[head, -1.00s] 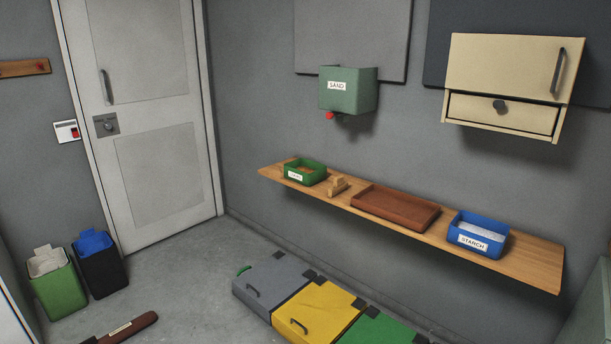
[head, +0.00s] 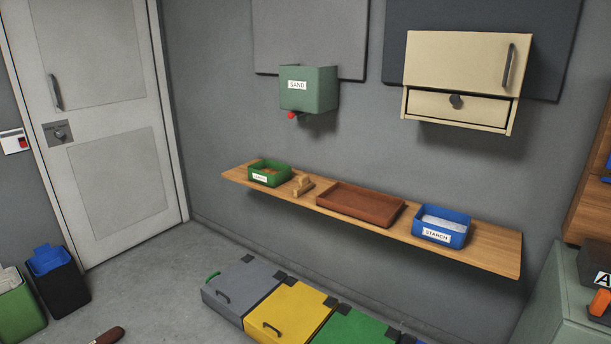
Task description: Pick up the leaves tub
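A small green tub (head: 269,173) with a white label stands at the left end of the wooden wall shelf (head: 480,252). Its label is too small to read for sure, and it holds something brownish. A blue tub (head: 441,227) labelled STARCH, with pale contents, stands toward the shelf's right end. Neither of my grippers shows in the head view.
Between the tubs are a small wooden object (head: 302,186) and a brown tray (head: 360,204). Grey, yellow (head: 289,311) and green lidded boxes stand on the floor below. A SAND dispenser (head: 308,89) and beige cabinet (head: 462,78) hang above. A grey-green cabinet (head: 562,300) stands right.

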